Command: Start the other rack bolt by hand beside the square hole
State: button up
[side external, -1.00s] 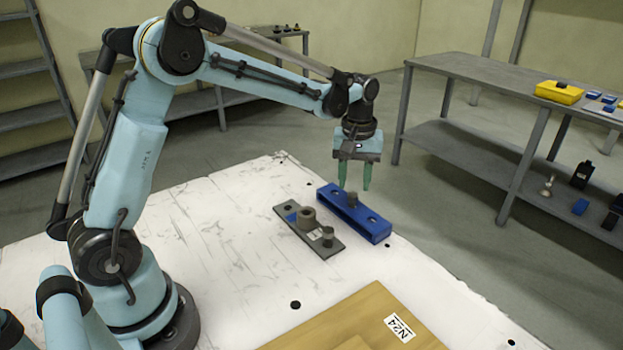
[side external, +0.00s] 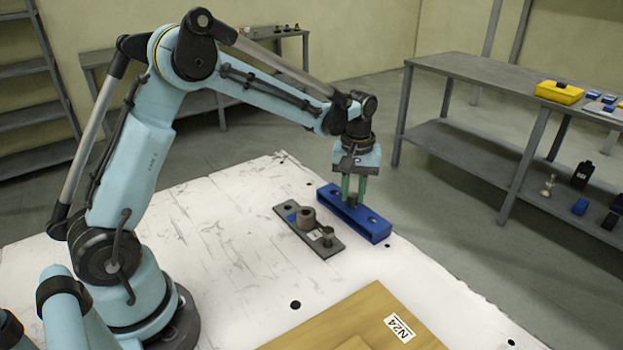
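The blue rack (side external: 378,232) lies on the white table, with a hole near its right end. A short grey-brown bolt (side external: 352,199) stands in its middle. My gripper (side external: 354,197) points down over the rack, its two green fingers on either side of the bolt's top. I cannot tell whether they touch it. The grey turret plate (side external: 316,244) lies just left of the rack. It carries a round collar (side external: 306,217), a smaller bolt-like piece (side external: 328,237), a blue patch and a dark hole at its far end. I cannot make out which hole is square.
A wooden board (side external: 350,325) marked N24 lies at the table's front. The white tabletop (side external: 220,240) left of the plate is clear. A grey shelf bench (side external: 470,75) with a yellow box (side external: 559,92) stands off to the right.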

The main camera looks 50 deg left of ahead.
grip_shut()
jog(key=shift+r, duration=2.25)
jog(key=s+a+r, duration=0.2)
jog(key=s+a, duration=0.8)
jog(key=shift+s+a+f, duration=0.15)
jog(key=shift+f, duration=1.25)
jog(key=shift+s+a+f, duration=0.1)
jog(key=shift+f, duration=1.25)
